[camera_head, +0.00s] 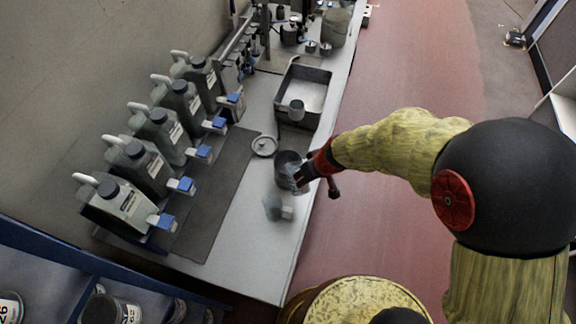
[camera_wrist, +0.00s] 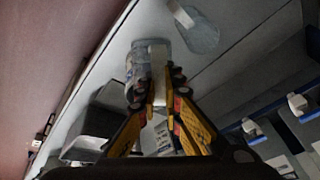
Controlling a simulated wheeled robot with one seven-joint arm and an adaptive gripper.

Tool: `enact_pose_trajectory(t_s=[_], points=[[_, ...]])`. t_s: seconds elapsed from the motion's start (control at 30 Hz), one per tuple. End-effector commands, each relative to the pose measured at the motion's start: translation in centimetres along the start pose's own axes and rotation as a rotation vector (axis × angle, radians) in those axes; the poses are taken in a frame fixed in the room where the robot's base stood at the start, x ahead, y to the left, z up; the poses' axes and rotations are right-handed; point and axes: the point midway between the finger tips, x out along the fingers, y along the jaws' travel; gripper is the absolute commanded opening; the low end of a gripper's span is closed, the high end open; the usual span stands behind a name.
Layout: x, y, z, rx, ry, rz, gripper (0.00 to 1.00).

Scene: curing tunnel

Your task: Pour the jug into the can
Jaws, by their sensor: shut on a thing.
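My gripper (camera_head: 304,178) is over the workbench at its right side. In the wrist view my gripper (camera_wrist: 160,88) is shut on the pale handle of a clear jug (camera_wrist: 137,62). In the head view the held jug is small and partly hidden by the fingers, so I cannot tell its tilt or contents. A dark open can (camera_head: 287,160) stands on the bench right beside my gripper, partly covered by the jug and fingers. A second clear jug (camera_head: 272,208) with a white handle stands nearer; it also shows in the wrist view (camera_wrist: 201,35).
A round lid (camera_head: 264,146) lies beside the can. A metal basin (camera_head: 314,90) with a grey cup (camera_head: 296,108) lies farther back. Several canisters with blue taps (camera_head: 166,128) line the left side beside a dark mat (camera_head: 208,200). The red floor (camera_head: 420,65) is open at right.

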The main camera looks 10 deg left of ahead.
Motion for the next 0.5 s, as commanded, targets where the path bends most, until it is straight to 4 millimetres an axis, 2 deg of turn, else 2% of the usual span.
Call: enact_pose_trajectory(t_s=[0.2, 0.5], points=[[0.59, 0.08, 0.48, -0.005, 0.033, 0.003, 0.00], [0.46, 0.06, 0.80, -0.013, 0.084, 0.007, 0.00]])
